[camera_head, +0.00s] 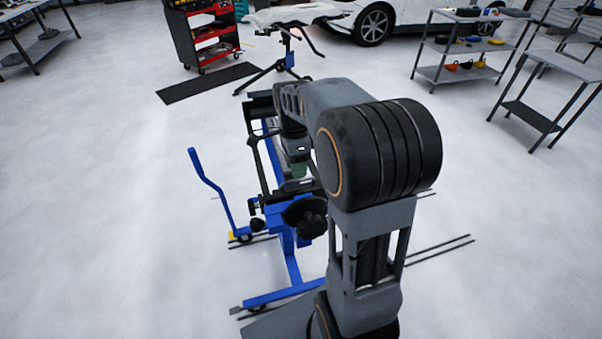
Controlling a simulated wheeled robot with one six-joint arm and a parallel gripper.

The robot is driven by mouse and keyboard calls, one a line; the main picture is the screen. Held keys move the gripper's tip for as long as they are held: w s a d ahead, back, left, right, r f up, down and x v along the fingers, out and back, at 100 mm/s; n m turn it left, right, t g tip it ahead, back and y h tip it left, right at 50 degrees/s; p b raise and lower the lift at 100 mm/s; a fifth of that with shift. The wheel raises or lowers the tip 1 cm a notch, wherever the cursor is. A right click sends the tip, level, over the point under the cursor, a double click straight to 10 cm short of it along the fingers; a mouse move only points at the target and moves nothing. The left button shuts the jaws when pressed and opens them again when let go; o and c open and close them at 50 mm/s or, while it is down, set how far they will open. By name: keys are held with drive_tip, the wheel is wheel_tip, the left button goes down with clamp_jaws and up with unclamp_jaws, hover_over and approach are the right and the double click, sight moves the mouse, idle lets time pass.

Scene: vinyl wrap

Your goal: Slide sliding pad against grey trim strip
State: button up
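My gripper (296,148) is at the end of my arm, low over a blue stand (287,250) with a black frame on top. It is small and partly covered by my arm, so its fingers cannot be made out. A small dark green piece (299,170) shows just below it; I cannot tell whether this is the sliding pad or whether it is held. A greyish part (296,186) lies on the stand's top near it; I cannot tell whether this is the grey trim strip. My arm hides the right side of the stand.
The stand has a blue upright handle (208,180) on its left. A red and black tool cart (201,35), a dark floor mat (207,82) and a tripod stand (287,62) are behind. Shelves (466,48) and a table (555,64) stand at right. Floor at left is clear.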

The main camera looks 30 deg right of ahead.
sight(298, 180)
drive_tip(key=shift+s+f, duration=0.15)
drive_tip(key=shift+f, duration=0.65)
drive_tip(key=shift+s+f, duration=0.15)
drive_tip(key=shift+f, duration=0.65)
clamp_jaws()
